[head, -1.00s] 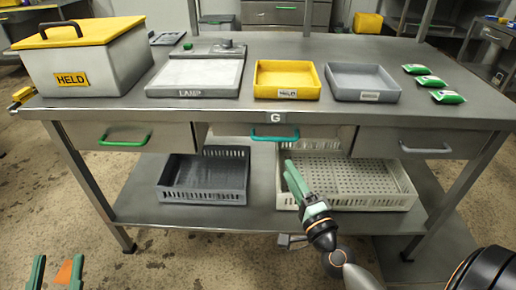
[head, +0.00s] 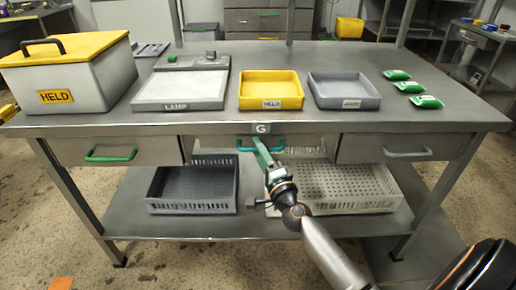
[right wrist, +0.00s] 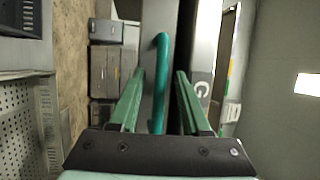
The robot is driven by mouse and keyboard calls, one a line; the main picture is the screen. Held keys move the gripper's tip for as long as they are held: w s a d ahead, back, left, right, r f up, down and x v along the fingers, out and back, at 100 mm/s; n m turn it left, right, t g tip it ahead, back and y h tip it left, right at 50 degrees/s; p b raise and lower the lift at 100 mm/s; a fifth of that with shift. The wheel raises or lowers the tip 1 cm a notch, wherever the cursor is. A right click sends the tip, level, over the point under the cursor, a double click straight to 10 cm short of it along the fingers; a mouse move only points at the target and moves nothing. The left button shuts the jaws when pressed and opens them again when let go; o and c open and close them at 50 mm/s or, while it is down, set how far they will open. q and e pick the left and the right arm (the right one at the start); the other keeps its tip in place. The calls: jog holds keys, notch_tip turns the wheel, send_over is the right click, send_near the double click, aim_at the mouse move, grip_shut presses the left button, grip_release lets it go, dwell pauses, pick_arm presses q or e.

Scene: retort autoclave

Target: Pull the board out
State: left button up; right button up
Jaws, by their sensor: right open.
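The board shows as a narrow grey front under the middle of the table edge, below the G label, with a teal bar handle (head: 246,150). My right gripper (head: 260,143) is at that handle, its arm coming up from the lower right and covering part of the board front. In the right wrist view the teal handle (right wrist: 160,85) lies in line between the two green fingers of my right gripper (right wrist: 160,75). The fingers are apart, with a gap on both sides of the bar. My left gripper is out of view.
Drawers with a green handle (head: 110,155) and a grey handle (head: 408,153) flank the board. A dark crate (head: 192,207) and a pale crate (head: 362,204) stand on the lower shelf. The tabletop holds a yellow tray (head: 270,103), a grey tray (head: 343,104) and a lidded HELD box (head: 90,85).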

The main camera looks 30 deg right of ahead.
jog(key=shift+w, duration=0.25)
jog(key=shift+c, duration=0.4)
grip_shut()
dwell(0.9)
